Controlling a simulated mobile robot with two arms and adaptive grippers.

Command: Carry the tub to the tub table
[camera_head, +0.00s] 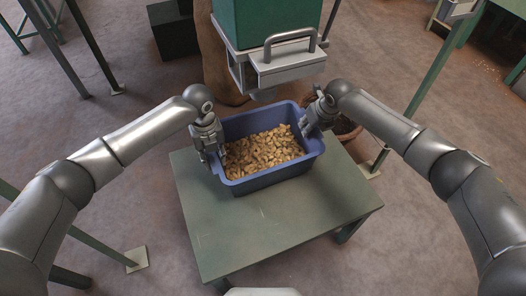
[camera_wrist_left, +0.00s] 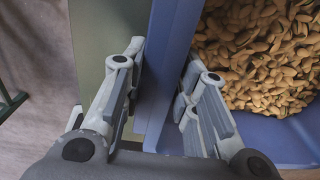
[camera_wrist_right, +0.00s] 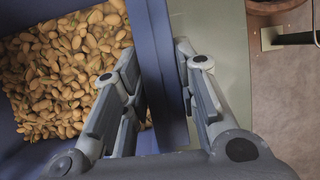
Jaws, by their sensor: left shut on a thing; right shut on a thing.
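The blue tub (camera_head: 273,179) holds a layer of tan nuts (camera_head: 262,151). It is at the far part of a green table (camera_head: 255,232), below a hopper; whether it rests on the top or is slightly raised I cannot tell. My left gripper (camera_head: 213,150) is shut on the tub's left wall (camera_wrist_left: 170,70), one finger inside and one outside. My right gripper (camera_head: 314,122) is shut on the tub's right wall (camera_wrist_right: 165,70) the same way. The nuts also show in both wrist views.
A green hopper with a grey metal outlet and handle (camera_head: 290,55) hangs just beyond the tub. A round basket (camera_head: 346,128) stands on the floor at the right behind the table. A dark box (camera_head: 173,32) is at the back left. The table's near part is bare.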

